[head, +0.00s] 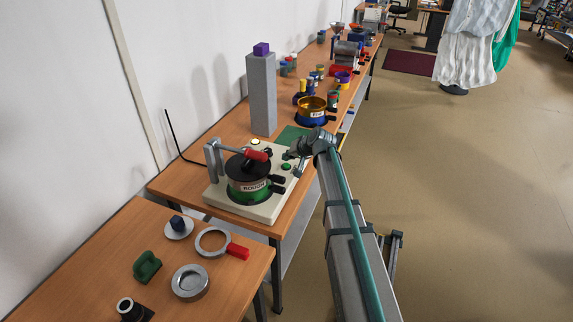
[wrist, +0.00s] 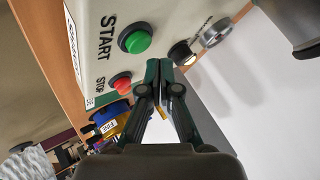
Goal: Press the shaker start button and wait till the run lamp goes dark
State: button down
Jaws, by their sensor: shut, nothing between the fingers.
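The shaker (head: 222,200) is a pale box on the wooden bench in the head view, carrying a green pot labelled ROUGH (head: 250,188) under a red-handled clamp. The green START button (wrist: 134,40) stands on its panel in the wrist view and also shows in the head view (head: 286,166). The red STOP button (wrist: 120,82) is beside it. A round lamp (wrist: 181,53) with a dark rim looks pale and bright. My gripper (wrist: 158,66) is shut and empty, close to the panel, to the right of both buttons in the wrist view. I see no contact with START.
A tall grey pillar (head: 262,95) with a purple block stands behind the shaker. A blue-and-gold sieve pan (head: 312,112) and several small jars sit farther along the bench. A red-handled ring (head: 212,241) and other parts lie on the near table.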

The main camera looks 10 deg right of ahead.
aim_at(287, 165)
notch_tip(287, 165, up, 6)
jog(key=p, duration=0.2)
jog(key=shift+p, duration=0.35)
dwell(0.3)
dwell(0.5)
